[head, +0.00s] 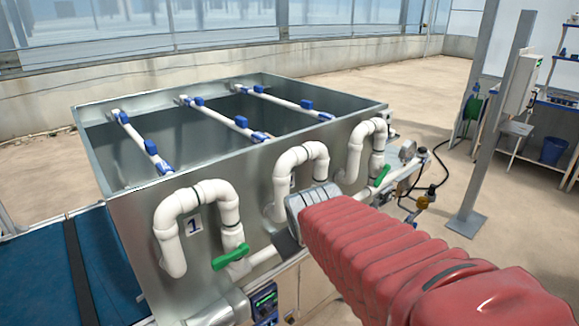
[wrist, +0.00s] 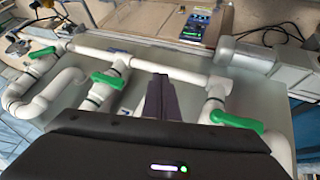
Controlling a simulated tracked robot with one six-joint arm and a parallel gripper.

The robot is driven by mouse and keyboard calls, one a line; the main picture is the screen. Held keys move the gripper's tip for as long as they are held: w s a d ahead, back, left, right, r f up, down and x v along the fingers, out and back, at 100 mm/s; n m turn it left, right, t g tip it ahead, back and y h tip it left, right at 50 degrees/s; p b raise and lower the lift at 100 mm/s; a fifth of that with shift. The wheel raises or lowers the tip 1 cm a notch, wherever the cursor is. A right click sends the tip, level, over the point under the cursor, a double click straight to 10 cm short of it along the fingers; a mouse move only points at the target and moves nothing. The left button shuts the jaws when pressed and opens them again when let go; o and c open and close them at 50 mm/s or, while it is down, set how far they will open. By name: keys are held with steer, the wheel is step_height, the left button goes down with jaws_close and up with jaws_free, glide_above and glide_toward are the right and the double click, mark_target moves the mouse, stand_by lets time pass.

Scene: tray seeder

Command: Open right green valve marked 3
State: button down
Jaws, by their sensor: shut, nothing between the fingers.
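The right green valve handle (head: 382,175) is on the white pipe at the tank's far right end. In the wrist view it is the upper-left green handle (wrist: 42,52), and nothing touches it. My gripper (wrist: 159,82) is shut and empty, its dark fingers between the middle green handle (wrist: 106,80) and the green handle beside label 1 (wrist: 237,121). In the head view that label-1 handle (head: 230,257) is at the front left. My wrist and red sleeve hide the middle valve and my fingertips there. No number 3 is readable.
White looped pipes (head: 300,155) stand along the metal tank (head: 130,225). A horizontal white pipe (wrist: 150,67) runs below the valves. A control panel (head: 265,300) is at the lower front. A gauge and hoses (head: 408,150) crowd the right end, near a grey post (head: 485,120).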

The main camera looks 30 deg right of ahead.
steer(key=s+a+g+y, duration=0.1)
steer(key=s+a+y, duration=0.2)
steer(key=s+a, duration=0.8)
steer(key=a, duration=0.3)
steer(key=shift+s+a+r+m, duration=0.15)
steer(key=shift+s+a+m, duration=0.2)
steer(key=shift+m, duration=0.05)
